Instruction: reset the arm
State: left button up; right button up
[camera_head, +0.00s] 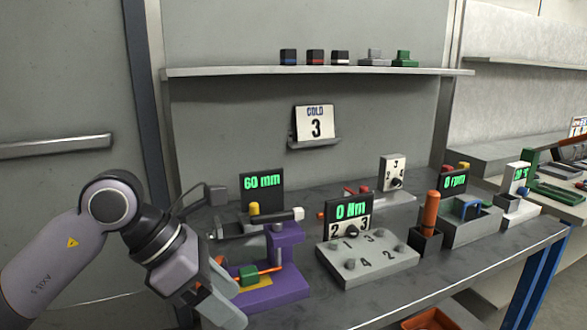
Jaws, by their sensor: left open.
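My left arm (112,207) comes in from the left, bent down at the wrist. Its gripper (226,292) is open at the front left of the bench, close to a purple fixture (285,282). The fixture carries a green block (249,275), an orange rod and a yellow patch. The fingers overlap the fixture's left side in the picture; I cannot tell whether they touch it. I see nothing held between them. My right gripper is not in view.
A grey numbered block (367,262) with a "0 Nm" display (348,211) stands right of the fixture. A "60 mm" display (261,185) stands behind it. An orange-handled tool (430,213) and a grey tray (472,228) are farther right. The bench's front middle is bare.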

pick_arm(q)
jog(key=s+d+r+n+h, duration=0.4)
jog(key=d+r+n+h, duration=0.35)
jog(key=h, duration=0.65)
jog(key=w+a+f+n+t+y, duration=0.1)
jog(key=w+a+n+t+y, duration=0.4)
jog(key=n+t, duration=0.7)
jog(key=w+a+f+n+t+y, duration=0.1)
jog(key=w+a+n+t+y, duration=0.1)
jog(key=a+n+t+y, duration=0.95)
notch_tip(320, 180, down, 11)
jog(key=a+n+g+y, duration=0.2)
jog(key=n+g+y, duration=0.2)
jog(key=n+g, duration=0.55)
jog(key=s+a+f+n+g, duration=0.3)
jog(key=s+f+n+g, duration=0.65)
jog(key=s+f, duration=1.25)
jog(key=w+d+m+t+h+p, duration=0.1)
jog(key=w+d+m+t+p, duration=0.1)
jog(key=w+t+p, duration=0.3)
jog(key=d+p, duration=0.1)
jog(key=p, duration=0.2)
jog(key=shift+w+r+h, duration=0.3)
jog(key=shift+w+h, duration=0.05)
jog(key=shift+w, duration=0.05)
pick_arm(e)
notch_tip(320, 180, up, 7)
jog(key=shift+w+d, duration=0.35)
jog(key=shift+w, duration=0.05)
